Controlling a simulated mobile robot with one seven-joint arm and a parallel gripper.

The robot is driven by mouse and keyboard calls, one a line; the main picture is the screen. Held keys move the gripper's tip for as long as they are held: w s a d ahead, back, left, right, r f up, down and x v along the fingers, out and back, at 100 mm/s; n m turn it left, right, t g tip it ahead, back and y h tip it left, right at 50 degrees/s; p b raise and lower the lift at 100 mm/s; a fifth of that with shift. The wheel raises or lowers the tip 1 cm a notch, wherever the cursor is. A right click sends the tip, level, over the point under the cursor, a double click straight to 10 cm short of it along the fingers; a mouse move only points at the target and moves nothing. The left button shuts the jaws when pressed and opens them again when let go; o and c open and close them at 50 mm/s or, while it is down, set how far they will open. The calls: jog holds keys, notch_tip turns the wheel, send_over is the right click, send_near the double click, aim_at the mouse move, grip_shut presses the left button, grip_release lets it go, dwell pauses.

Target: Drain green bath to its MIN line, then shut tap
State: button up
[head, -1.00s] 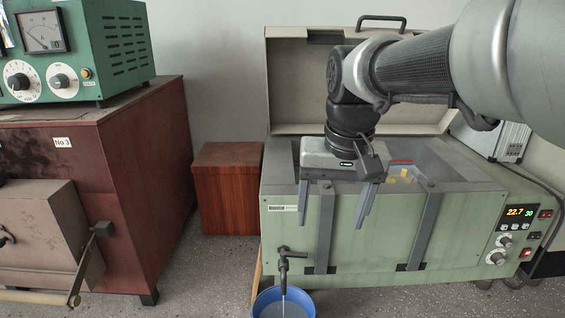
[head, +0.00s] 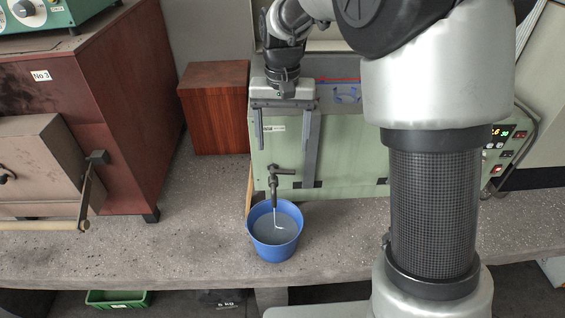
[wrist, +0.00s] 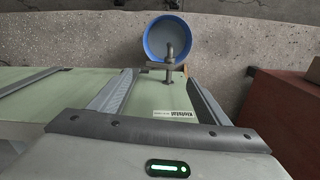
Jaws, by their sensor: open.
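The green bath (head: 350,140) stands at the back of the bench, partly hidden by my arm. Its tap (head: 275,180) sticks out low on the front wall, and a thin stream of water runs from it. A blue bucket (head: 256,236) below catches the stream and holds greyish water. My gripper (head: 283,147) points down, open and empty, above the tap and apart from it. In the wrist view the tap (wrist: 168,60) lies just beyond the fingertips, over the bucket (wrist: 152,37). The bath's water level and MIN line cannot be made out.
A reddish-brown box (head: 212,105) stands left of the bath. A large brown furnace-like cabinet (head: 125,110) with a bar handle is further left. The bench top (head: 190,235) is clear between the cabinet and the bucket. Its front edge lies close below the bucket.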

aim_at(283, 170)
notch_tip(283, 170, down, 8)
jog(key=shift+r, duration=0.1)
jog(key=shift+c, duration=0.4)
jog(key=c, duration=1)
jog(key=shift+o, duration=0.2)
jog(key=shift+w+n, duration=0.15)
jog(key=shift+n, duration=0.55)
jog(key=o, duration=1)
jog(key=shift+o, duration=0.2)
notch_tip(283, 170, up, 17)
jog(key=shift+r+p, duration=0.2)
jog(key=shift+p, duration=0.2)
